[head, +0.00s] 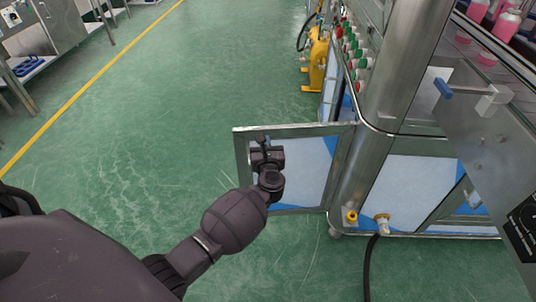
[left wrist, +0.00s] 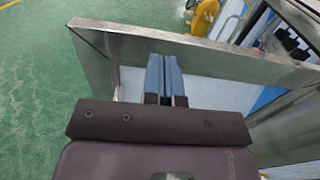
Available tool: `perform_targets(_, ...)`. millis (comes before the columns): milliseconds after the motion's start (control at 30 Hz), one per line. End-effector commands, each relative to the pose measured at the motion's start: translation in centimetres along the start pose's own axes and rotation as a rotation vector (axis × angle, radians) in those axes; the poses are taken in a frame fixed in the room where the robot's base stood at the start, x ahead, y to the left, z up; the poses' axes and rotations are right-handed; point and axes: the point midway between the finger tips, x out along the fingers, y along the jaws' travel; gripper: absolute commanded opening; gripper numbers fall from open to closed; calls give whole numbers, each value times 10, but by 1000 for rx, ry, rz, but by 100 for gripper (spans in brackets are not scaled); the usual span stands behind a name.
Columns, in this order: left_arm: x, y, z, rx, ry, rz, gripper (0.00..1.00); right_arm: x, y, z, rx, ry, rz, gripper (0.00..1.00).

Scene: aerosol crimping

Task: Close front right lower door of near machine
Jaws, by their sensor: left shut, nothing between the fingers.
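The near machine's lower door (head: 308,172) stands open in the head view, swung out to the left of the machine's corner post. It has a metal frame and a pale panel. My left gripper (head: 266,145) is at the door's upper left part, in front of the panel. In the left wrist view the door (left wrist: 215,58) fills the space ahead, and the shut blue fingers (left wrist: 165,78) are close to its panel below the top rail. Nothing is between the fingers. I cannot tell whether they touch the door. My right gripper is not in view.
The near machine (head: 410,165) stands at the right, with red and green buttons (head: 352,48) along its side. A black hose (head: 368,265) hangs from a fitting near its base. Yellow equipment (head: 318,60) stands behind. The green floor (head: 150,130) to the left is clear.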

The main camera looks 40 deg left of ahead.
Motion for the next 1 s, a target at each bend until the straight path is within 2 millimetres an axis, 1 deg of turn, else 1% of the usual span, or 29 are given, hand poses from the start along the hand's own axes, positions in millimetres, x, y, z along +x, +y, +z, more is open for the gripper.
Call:
perform_targets(33,7,1,-2,4,1,0,0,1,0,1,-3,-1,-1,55)
perform_targets(100,15,0,-2,4,0,0,0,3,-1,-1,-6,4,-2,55)
perform_targets(300,26,0,-1,2,1,0,0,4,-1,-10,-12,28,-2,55)
perform_targets(500,28,0,0,1,0,0,0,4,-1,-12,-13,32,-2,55)
perform_targets(767,28,2,0,1,0,-3,0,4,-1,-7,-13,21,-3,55)
perform_targets(867,31,6,-1,2,0,-12,0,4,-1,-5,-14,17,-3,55)
perform_targets(1000,38,18,-1,2,0,-43,0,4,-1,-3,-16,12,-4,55)
